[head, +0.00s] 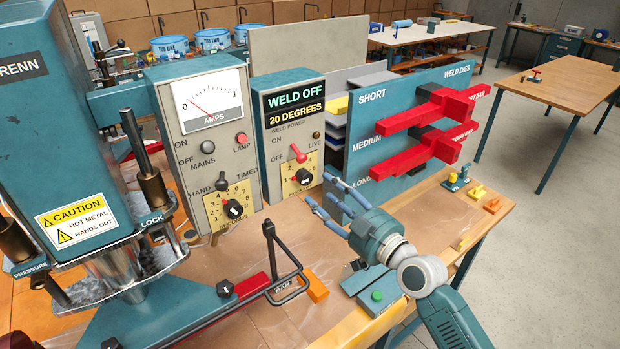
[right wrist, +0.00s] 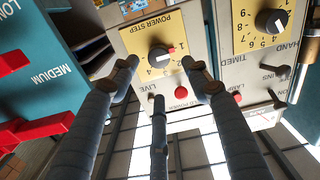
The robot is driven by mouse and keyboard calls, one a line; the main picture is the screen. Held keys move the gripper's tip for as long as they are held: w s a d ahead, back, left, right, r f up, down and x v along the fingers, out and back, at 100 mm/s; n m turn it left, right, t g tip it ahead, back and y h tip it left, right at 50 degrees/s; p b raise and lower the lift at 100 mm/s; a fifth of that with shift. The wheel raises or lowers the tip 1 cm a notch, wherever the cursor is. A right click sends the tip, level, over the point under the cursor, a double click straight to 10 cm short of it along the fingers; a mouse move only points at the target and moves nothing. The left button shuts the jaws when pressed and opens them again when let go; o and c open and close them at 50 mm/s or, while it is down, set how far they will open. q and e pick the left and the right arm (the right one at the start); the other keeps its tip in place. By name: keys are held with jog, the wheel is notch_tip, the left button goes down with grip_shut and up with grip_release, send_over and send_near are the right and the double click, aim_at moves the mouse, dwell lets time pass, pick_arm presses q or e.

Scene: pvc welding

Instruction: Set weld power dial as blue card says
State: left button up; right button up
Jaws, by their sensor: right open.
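The weld power dial (head: 303,176) is a dark knob on a yellow plate, low on the grey box with the WELD OFF, 20 DEGREES display (head: 294,101). In the right wrist view, upside down, the dial (right wrist: 158,56) sits on a plate marked POWER STEP; a small red mark shows beside it, and I cannot read its setting surely. My right gripper (head: 320,190) is open and empty in front of the dial. In the wrist view its fingertips (right wrist: 158,72) are spread around the dial's outline, apparently short of it. I cannot make out a blue card. My left gripper is not in view.
The die board (head: 400,95) with red dies is close on the right. A black bar handle (head: 284,265) stands below.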

aim_at(307, 179)
jog(key=p+x, duration=0.1)
jog(key=x, duration=0.6)
jog(key=c, duration=1.1)
jog(key=shift+c, duration=0.2)
